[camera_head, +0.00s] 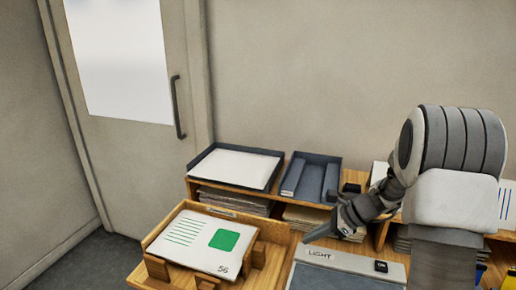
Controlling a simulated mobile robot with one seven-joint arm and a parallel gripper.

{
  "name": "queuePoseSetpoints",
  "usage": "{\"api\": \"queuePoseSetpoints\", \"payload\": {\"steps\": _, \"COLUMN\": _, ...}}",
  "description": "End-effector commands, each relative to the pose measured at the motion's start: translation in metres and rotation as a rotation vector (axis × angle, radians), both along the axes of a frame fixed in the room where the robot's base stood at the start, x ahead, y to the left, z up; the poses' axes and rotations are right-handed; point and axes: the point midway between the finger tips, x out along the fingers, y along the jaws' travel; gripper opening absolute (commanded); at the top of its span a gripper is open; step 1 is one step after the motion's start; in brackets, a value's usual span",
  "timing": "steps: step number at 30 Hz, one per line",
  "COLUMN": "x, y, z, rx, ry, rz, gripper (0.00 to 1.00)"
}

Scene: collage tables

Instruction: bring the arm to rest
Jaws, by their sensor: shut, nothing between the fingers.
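My gripper (336,226) is at the lower right of the head view, at the end of my grey and white arm. It is shut and empty. It hangs in front of the wooden shelf and appears above the back of a panel marked LIGHT (335,267). I cannot tell its exact height over the panel. My arm hides part of the shelf and what stands behind it.
A wooden holder (146,273) bears a white card (190,243) with green print. A dark tray (213,185) with white paper and a smaller dark tray (329,176) stand on the shelf (285,200). A closed door (140,150) is at the left.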

Motion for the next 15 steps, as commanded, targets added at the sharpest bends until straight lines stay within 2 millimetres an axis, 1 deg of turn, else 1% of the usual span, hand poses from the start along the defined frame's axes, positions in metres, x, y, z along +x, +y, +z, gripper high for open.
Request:
{"api": "queuePoseSetpoints", "payload": {"steps": 1, "x": -0.006, "y": 0.006, "z": 0.016, "rx": -0.028, "ry": -0.029, "rz": 0.044, "gripper": 0.0}}
{"api": "queuePoseSetpoints", "payload": {"steps": 5, "x": -0.028, "y": 0.021, "z": 0.054, "rx": -0.131, "ry": -0.12, "rz": 0.199, "gripper": 0.0}}
{"api": "queuePoseSetpoints", "payload": {"steps": 6, "x": -0.037, "y": 0.026, "z": 0.065, "rx": -0.165, "ry": -0.149, "rz": 0.251, "gripper": 0.0}}
{"api": "queuePoseSetpoints", "payload": {"steps": 8, "x": -0.049, "y": 0.031, "z": 0.08, "rx": -0.215, "ry": -0.193, "rz": 0.327, "gripper": 0.0}}
{"api": "queuePoseSetpoints", "payload": {"steps": 12, "x": -0.081, "y": 0.043, "z": 0.113, "rx": -0.335, "ry": -0.292, "rz": 0.507, "gripper": 0.0}}
{"api": "queuePoseSetpoints", "payload": {"steps": 15, "x": -0.104, "y": 0.049, "z": 0.134, "rx": -0.422, "ry": -0.362, "rz": 0.633, "gripper": 0.0}}
